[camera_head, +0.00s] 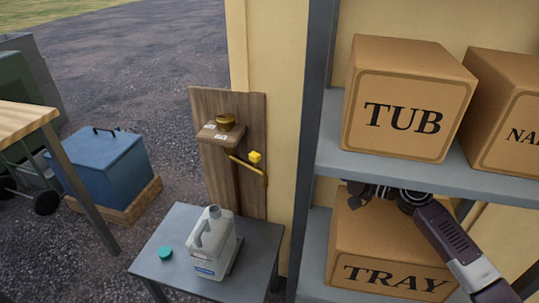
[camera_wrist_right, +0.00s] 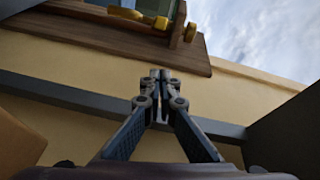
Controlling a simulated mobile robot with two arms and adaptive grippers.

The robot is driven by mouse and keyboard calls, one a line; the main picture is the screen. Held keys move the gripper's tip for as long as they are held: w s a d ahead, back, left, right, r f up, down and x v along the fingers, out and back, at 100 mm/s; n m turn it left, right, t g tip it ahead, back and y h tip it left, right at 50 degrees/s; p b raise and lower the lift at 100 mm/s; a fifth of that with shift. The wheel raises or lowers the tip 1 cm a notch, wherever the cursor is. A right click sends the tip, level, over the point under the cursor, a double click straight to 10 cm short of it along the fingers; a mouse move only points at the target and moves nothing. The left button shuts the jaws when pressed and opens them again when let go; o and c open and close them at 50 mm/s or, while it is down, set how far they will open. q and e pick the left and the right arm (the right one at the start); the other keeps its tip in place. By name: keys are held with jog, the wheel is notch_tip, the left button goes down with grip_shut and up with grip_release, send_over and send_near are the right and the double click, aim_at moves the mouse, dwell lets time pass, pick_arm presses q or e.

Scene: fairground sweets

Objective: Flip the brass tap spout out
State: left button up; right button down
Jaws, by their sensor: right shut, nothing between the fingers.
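The brass tap spout (camera_head: 247,166) is a thin yellow bar with a yellow knob, slanting down to the right across the upright wooden board (camera_head: 251,111). A small wooden ledge (camera_head: 209,134) with a round brass piece (camera_head: 225,122) sits above it. In the right wrist view, yellow parts of the tap (camera_wrist_right: 160,22) show at the top edge, beyond the fingertips. My right gripper (camera_head: 358,195) is in front of the lower shelf's box, to the right of the board and apart from the tap. In the right wrist view its fingers (camera_wrist_right: 160,74) are together and empty. My left gripper is out of view.
Grey shelving (camera_head: 312,120) with boxes marked TUB (camera_head: 402,80) and TRAY (camera_head: 350,232) stands right of the board. A grey table (camera_head: 180,228) below the tap holds a jug (camera_head: 212,245) and a teal cap (camera_head: 165,253). A blue chest (camera_head: 100,165) stands left.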

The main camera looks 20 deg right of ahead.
aim_at(249, 164)
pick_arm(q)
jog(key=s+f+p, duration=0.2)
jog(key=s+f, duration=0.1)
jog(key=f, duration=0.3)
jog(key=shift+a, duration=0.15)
pick_arm(e)
jog(key=w+a+f, duration=0.1)
jog(key=w+a, duration=0.5)
jog(key=a, duration=0.3)
jog(key=shift+w+f, duration=0.15)
jog(key=shift+w, duration=0.15)
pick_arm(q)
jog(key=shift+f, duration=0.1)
pick_arm(e)
jog(key=shift+a, duration=0.2)
